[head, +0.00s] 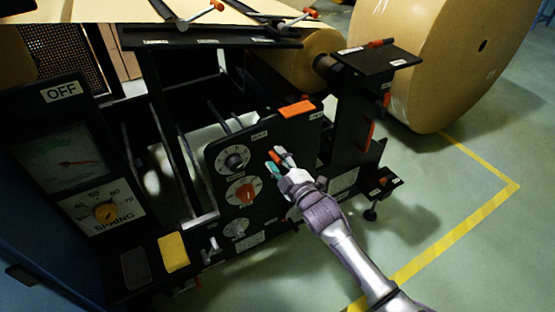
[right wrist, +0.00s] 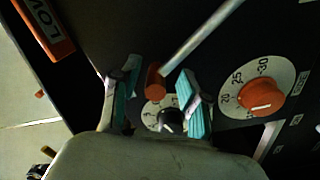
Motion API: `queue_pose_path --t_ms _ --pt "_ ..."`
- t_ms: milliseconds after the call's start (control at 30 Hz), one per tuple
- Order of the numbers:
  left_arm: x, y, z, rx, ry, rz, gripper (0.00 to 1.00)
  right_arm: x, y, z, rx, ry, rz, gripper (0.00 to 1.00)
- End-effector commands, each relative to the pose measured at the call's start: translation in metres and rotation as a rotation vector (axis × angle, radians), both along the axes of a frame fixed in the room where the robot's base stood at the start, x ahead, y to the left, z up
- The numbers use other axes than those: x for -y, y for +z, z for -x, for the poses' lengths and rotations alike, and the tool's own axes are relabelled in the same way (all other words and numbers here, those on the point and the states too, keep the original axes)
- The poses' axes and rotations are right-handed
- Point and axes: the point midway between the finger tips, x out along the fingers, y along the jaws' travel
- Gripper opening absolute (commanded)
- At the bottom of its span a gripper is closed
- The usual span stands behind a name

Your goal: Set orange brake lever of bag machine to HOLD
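A lever with an orange knob (right wrist: 154,80) on a pale metal rod shows in the right wrist view, running up and right from between my fingers. In the head view its orange end (head: 274,156) shows at the black control panel (head: 218,158). My right gripper (head: 281,157) is at the panel's right side. In the right wrist view its teal-padded fingers (right wrist: 157,92) are apart, one on each side of the knob, with gaps visible. I cannot read a HOLD mark. My left gripper is not in view.
Dials with a black knob (head: 234,160) and a red knob (head: 241,191) sit left of the gripper. An orange plate (head: 297,108) is on the panel's top edge. A big kraft roll (head: 440,60) stands behind. Green floor (head: 440,190) is clear at right.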

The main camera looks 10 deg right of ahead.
Motion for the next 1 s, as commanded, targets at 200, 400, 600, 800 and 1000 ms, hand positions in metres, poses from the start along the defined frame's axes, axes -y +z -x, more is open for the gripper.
queue_pose_path --t_ms 200,400,600,800,1000 --pt "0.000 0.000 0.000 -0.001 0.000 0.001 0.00 -0.001 0.001 0.000 0.002 0.001 -0.003 0.46" --pt "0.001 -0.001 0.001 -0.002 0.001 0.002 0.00 0.005 0.000 0.014 0.001 0.000 -0.002 0.46" --pt "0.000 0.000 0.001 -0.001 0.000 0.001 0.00 0.019 0.000 0.053 -0.001 0.001 -0.003 0.46" --pt "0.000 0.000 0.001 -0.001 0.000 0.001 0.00 0.032 0.000 0.090 -0.001 0.001 -0.001 0.46" --pt "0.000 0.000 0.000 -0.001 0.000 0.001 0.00 0.040 0.001 0.110 0.001 0.000 -0.002 0.46"
